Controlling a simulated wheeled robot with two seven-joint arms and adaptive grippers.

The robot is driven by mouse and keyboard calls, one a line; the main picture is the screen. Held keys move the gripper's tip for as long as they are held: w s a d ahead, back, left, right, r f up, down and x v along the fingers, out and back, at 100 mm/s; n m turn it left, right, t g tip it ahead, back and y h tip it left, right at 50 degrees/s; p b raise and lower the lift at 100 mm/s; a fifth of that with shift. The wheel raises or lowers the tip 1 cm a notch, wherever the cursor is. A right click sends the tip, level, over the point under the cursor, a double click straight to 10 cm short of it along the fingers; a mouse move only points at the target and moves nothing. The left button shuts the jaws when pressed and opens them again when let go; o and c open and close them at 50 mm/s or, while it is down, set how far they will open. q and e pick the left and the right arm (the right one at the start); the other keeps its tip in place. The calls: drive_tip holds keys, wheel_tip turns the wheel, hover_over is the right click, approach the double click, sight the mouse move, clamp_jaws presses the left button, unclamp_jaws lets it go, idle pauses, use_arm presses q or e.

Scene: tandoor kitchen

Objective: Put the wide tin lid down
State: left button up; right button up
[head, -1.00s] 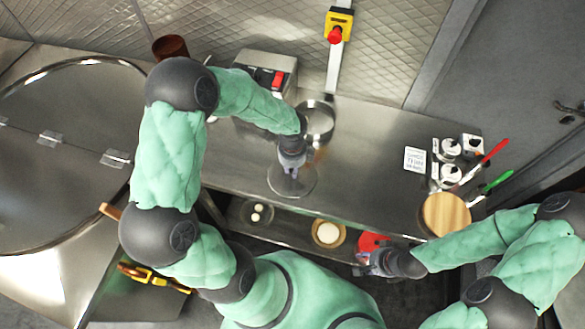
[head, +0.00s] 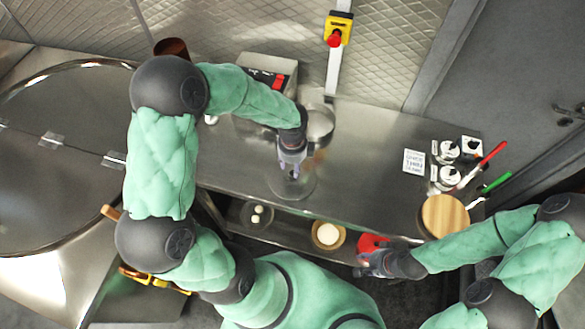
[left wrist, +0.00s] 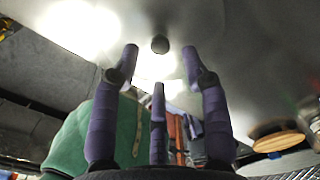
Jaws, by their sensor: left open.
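The wide tin lid (head: 304,188) is a round, shiny metal disc lying on the steel counter, near its front edge. My left gripper (head: 290,176) is over it and hides part of it. In the left wrist view the lid's dark round knob (left wrist: 160,44) shows beyond the fingertips of my left gripper (left wrist: 160,58). The fingers are spread, with a gap between them and the knob. My right gripper (head: 364,264) is low in front of the counter, beside a red object (head: 370,243); its fingers are too small to read.
A round metal pan (head: 319,122) stands behind the lid. A wooden round board (head: 445,215), shaker jars (head: 449,148) and red- and green-handled tools are at the right. Bowls (head: 328,236) sit on the lower shelf. The counter between lid and board is clear.

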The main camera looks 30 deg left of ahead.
use_arm(q)
wheel_tip(320, 180, up, 8)
drive_tip(key=p, duration=0.1)
idle(0.7)
